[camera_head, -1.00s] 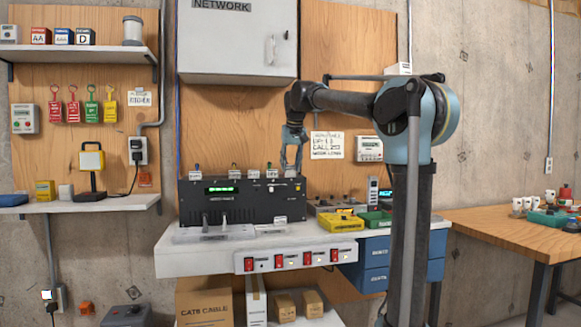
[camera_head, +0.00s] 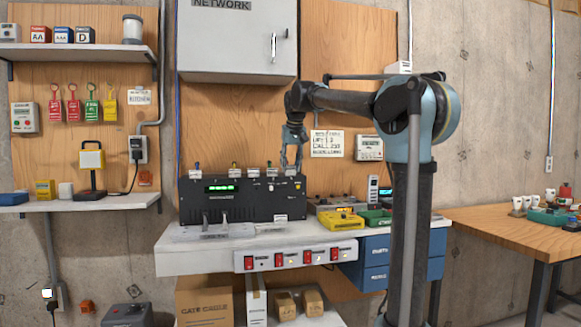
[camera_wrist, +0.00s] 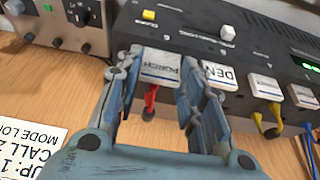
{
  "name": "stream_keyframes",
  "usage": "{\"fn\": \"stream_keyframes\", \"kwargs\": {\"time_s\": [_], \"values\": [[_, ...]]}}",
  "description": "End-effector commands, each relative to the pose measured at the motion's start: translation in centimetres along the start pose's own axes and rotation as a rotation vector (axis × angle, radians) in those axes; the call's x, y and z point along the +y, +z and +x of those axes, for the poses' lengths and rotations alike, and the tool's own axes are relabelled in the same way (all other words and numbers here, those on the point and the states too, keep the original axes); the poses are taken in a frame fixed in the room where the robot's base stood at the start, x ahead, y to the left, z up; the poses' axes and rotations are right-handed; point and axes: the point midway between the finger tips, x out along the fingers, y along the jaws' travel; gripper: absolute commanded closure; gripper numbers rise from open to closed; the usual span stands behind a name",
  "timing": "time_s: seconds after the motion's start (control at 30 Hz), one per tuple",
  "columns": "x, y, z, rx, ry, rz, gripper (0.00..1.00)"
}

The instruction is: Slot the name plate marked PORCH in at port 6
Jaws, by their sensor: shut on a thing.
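The PORCH name plate (camera_wrist: 160,66) is white with dark letters and sits between my fingertips in the wrist view. My gripper (camera_wrist: 166,80) is shut on it, at the rear top edge of the black network box (camera_wrist: 180,22). In the head view my gripper (camera_head: 291,165) points down over the right end of this box (camera_head: 245,205). A red cable (camera_wrist: 151,98) hangs just below the plate. The DEN plate (camera_wrist: 222,75) is close beside one finger.
More white plates (camera_wrist: 266,86) with yellow and blue cables line the box's edge beside DEN. A grey device with knobs (camera_wrist: 62,22) stands at the other side. A yellow tray (camera_head: 341,221) and a green tray (camera_head: 376,217) are right of the box on the bench.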

Motion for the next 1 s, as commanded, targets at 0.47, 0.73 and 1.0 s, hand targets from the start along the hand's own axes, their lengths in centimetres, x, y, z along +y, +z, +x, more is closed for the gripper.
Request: {"fn": "stream_keyframes", "kwargs": {"time_s": [0.47,0.73,1.0], "values": [[0.01,0.01,0.03,0.000,0.000,0.000,0.74],[0.02,0.11,0.26,0.000,0.000,0.000,0.74],[0.03,0.23,0.54,0.000,0.000,0.000,0.74]]}}
